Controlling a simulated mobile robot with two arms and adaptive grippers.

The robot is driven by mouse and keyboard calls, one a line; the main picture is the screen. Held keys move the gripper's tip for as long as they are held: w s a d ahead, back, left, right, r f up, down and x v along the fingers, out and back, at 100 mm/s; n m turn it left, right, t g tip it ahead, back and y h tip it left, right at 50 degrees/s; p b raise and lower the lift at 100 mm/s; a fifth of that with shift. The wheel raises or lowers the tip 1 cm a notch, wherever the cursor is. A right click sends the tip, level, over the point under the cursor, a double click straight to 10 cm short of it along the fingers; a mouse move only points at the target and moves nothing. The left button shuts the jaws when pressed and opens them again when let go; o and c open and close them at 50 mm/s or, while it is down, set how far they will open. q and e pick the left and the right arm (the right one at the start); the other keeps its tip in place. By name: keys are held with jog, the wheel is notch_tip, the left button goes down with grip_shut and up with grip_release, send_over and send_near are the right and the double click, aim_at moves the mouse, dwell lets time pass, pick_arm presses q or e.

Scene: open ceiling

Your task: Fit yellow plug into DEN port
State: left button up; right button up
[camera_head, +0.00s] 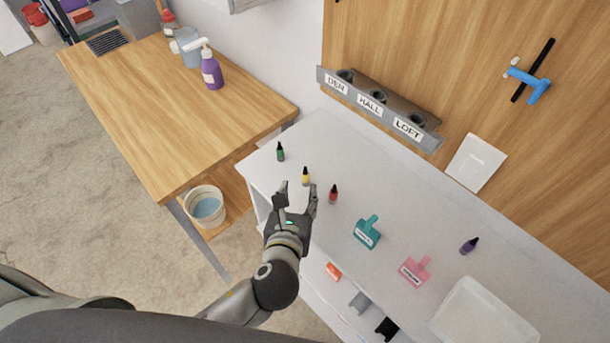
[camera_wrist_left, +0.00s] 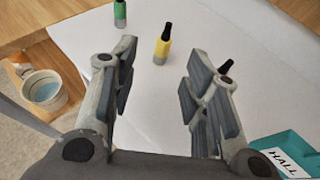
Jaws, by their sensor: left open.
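The yellow plug (camera_head: 305,177) with a black tip stands on the white counter (camera_head: 350,170). It also shows in the left wrist view (camera_wrist_left: 162,45), ahead of and between my open fingers. My left gripper (camera_head: 296,192) is open and empty, just in front of the yellow plug and apart from it. The DEN port (camera_head: 344,76) is at the left end of the grey bracket on the wooden wall, above the DEN label (camera_head: 336,85). My right gripper is not in view.
A green plug (camera_head: 280,152) stands left of the yellow one, a red plug (camera_head: 333,194) right of it. A teal HALL piece (camera_head: 367,233), a pink piece (camera_head: 415,270), a purple plug (camera_head: 469,245) and a clear bin (camera_head: 480,315) lie further right. HALL (camera_head: 370,104) and LOFT (camera_head: 407,128) labels share the bracket.

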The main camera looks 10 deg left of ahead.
aim_at(305, 176)
pick_arm(q)
jog(key=x, duration=0.3)
jog(key=shift+w+f, duration=0.1)
jog(key=shift+w, duration=0.25)
jog(key=shift+w+p, duration=0.3)
jog(key=shift+w, duration=0.15)
jog(key=shift+p+x, duration=0.5)
jog(key=shift+x, duration=1.8)
jog(key=shift+d, duration=0.2)
jog(key=c, duration=0.9)
